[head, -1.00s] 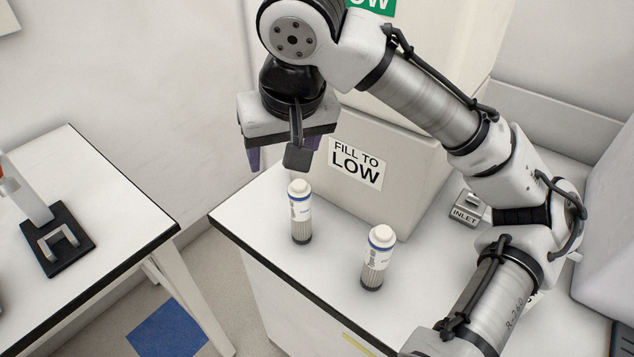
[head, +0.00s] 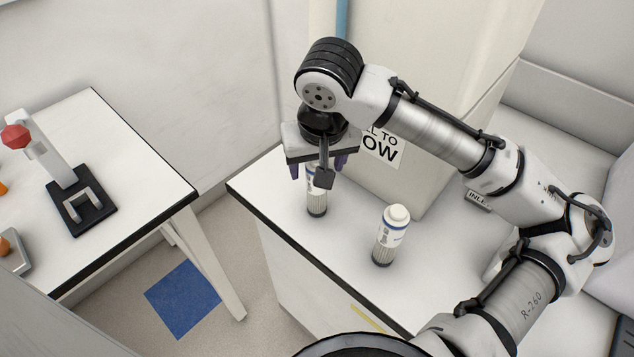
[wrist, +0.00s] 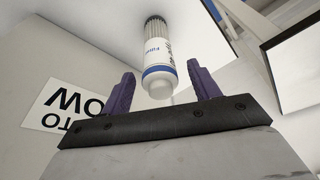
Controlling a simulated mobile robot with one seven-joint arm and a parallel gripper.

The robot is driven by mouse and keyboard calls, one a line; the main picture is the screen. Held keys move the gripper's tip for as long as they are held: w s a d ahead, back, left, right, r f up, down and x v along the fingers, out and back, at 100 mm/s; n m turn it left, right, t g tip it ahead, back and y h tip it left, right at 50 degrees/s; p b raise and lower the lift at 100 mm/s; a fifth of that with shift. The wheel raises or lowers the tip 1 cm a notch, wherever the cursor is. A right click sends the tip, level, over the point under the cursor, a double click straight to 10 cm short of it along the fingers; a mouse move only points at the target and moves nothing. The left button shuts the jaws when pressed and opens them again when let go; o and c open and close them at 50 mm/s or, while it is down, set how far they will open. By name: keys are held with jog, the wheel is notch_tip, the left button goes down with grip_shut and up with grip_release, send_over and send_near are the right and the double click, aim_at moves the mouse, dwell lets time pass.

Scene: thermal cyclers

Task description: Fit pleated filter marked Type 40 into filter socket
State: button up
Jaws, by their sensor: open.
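Two white filter cartridges with blue bands and grey pleated lower ends stand upright on the white bench. The left filter (head: 316,201) is partly hidden behind my gripper (head: 320,170). The right filter (head: 390,236) stands clear in front of it to the right. My gripper is open and points down over the left filter. In the wrist view the left filter (wrist: 158,60) has its cap between the two purple fingers of my gripper (wrist: 158,92), with gaps on both sides. The type marking is too small to read. A metal block labelled INLET (head: 478,200) is partly hidden behind my arm.
A beige cabinet with a FILL TO LOW sign (head: 382,147) stands close behind the filters. A second table (head: 120,150) at left holds a black stand (head: 82,208) with a red knob. The bench front is clear, with a yellow strip (head: 368,318).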

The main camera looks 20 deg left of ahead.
jog(key=shift+x, duration=1.25)
jog(key=c, duration=1.1)
jog(key=shift+c, duration=0.4)
jog(key=shift+r, duration=0.15)
